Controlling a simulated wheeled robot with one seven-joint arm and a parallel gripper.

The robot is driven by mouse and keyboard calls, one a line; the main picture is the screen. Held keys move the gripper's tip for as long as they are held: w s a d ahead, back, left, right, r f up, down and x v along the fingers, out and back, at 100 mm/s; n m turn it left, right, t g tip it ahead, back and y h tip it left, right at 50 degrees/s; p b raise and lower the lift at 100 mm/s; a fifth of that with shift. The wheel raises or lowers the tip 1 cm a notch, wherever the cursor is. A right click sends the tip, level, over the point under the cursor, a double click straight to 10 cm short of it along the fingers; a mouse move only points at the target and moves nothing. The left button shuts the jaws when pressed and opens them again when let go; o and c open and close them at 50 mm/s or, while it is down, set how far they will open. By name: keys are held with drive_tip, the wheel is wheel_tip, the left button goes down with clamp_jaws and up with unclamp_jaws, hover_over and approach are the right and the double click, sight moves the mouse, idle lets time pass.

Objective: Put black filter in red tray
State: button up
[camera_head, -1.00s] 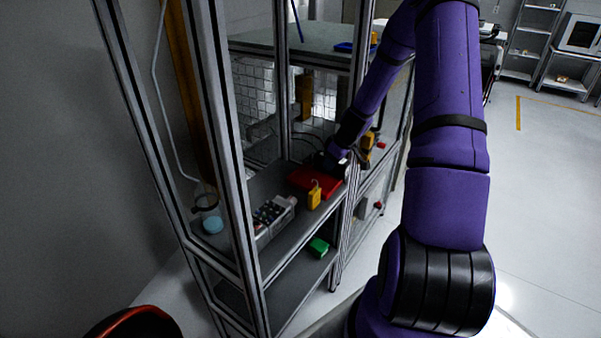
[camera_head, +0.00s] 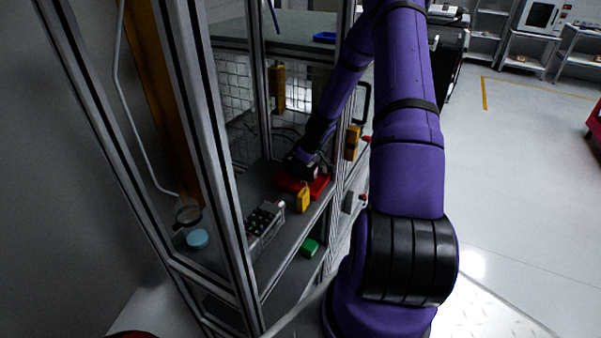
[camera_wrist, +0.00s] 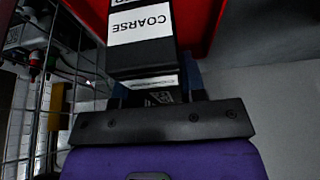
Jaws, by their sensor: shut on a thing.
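The black filter (camera_wrist: 145,58), with a white label reading "COARSE", is held in my gripper (camera_wrist: 160,95) in the wrist view. The red tray (camera_wrist: 195,25) shows just beyond and beneath the filter there. In the head view the red tray (camera_head: 319,185) lies on the middle shelf of a metal-framed rack. My gripper (camera_head: 300,167) is over the tray's left part in that view, and it hides part of the tray. The filter is hard to make out in the head view. I cannot tell whether it touches the tray floor.
A yellow item (camera_head: 303,200) stands in front of the tray. A grey box with dark knobs (camera_head: 265,220) sits nearer on the same shelf. A green block (camera_head: 310,247) lies on the shelf below. Rack posts (camera_head: 215,150) stand close to the left. Open floor (camera_head: 520,200) lies to the right.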

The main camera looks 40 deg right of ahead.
drive_tip(key=shift+f, duration=1.6)
drive_tip(key=shift+f, duration=0.1)
drive_tip(key=o, duration=0.9)
drive_tip(key=shift+o, duration=0.2)
